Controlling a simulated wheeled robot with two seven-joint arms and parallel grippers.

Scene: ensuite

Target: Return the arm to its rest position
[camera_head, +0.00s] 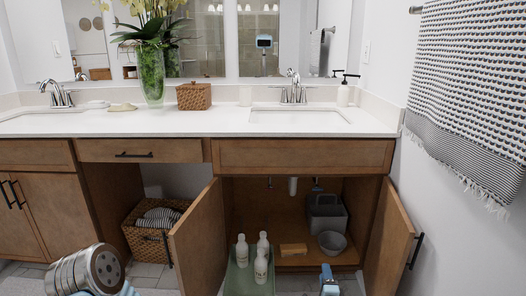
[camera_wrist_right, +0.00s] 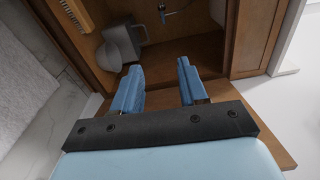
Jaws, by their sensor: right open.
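My right gripper (camera_head: 329,281) shows as blue fingers at the bottom of the head view, in front of the open sink cabinet. In the right wrist view its two blue fingers (camera_wrist_right: 158,88) stand apart with nothing between them. Beyond them is the wooden cabinet interior with a grey caddy (camera_wrist_right: 124,45). Part of my left arm, silver with some blue, shows at the lower left of the head view. The fingers of my left gripper are out of the picture.
Both cabinet doors, left (camera_head: 197,243) and right (camera_head: 388,243), stand open. A green tray (camera_head: 237,280) holds white bottles (camera_head: 261,268). Inside the cabinet are a grey caddy (camera_head: 326,217), a grey bowl (camera_head: 332,243) and a tan block (camera_head: 293,250). A towel (camera_head: 465,85) hangs at right.

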